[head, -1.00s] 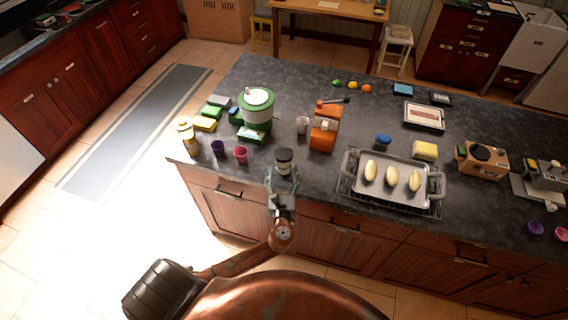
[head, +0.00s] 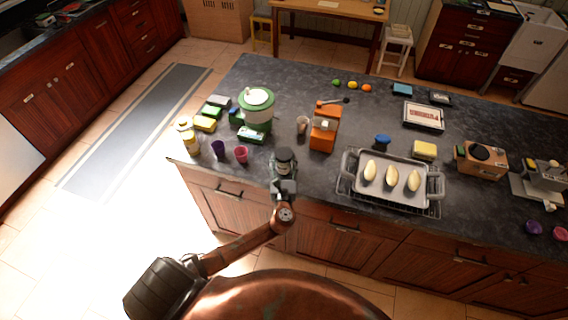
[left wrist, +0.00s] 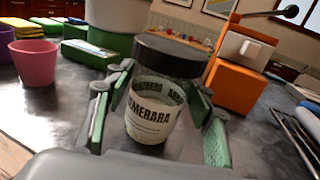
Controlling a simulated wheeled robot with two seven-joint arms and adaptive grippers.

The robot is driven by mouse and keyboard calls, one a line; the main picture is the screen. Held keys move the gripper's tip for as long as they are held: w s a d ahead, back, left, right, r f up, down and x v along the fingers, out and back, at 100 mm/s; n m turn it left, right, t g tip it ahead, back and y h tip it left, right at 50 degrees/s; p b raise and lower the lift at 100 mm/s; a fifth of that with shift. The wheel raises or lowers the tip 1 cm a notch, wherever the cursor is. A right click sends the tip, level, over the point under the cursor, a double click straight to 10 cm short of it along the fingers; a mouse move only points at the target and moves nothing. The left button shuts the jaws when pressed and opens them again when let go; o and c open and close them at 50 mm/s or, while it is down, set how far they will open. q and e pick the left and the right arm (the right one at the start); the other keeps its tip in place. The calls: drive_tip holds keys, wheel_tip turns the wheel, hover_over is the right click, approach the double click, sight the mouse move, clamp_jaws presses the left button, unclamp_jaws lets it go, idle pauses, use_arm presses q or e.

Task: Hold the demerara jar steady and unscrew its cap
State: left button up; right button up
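The demerara jar (left wrist: 152,118) stands upright on the counter near its front edge, with a wide black cap (left wrist: 170,54) on it. In the head view the jar's dark cap (head: 284,154) shows just beyond my left gripper (head: 284,179). In the left wrist view my left gripper (left wrist: 158,138) is open, with one green-padded finger on each side of the jar. A gap shows between the jar and the right-hand finger; contact on the left-hand side is unclear. The gripper hides the jar's lower part in the head view. My right gripper is not in view.
A pink cup (head: 241,155) and a purple cup (head: 218,149) stand left of the jar. A tray (head: 350,190) on a rack is to the right.

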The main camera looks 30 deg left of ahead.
sight(283, 160)
use_arm(q)
drive_tip(key=c, duration=0.9)
drive_tip(key=shift+r, duration=0.1)
drive_tip(key=shift+r, duration=0.5)
drive_tip(key=r, duration=0.2)
drive_tip(key=shift+s+d+r+p, duration=0.1)
drive_tip(key=shift+s+r+p, duration=0.15)
drive_tip(key=shift+r+p, duration=0.15)
drive_tip(key=s+d+r, duration=0.3)
drive_tip(key=s+r, duration=0.6)
drive_tip(key=s, duration=0.4)
drive_tip(key=shift+p, duration=0.35)
drive_tip(key=shift+d, duration=0.1)
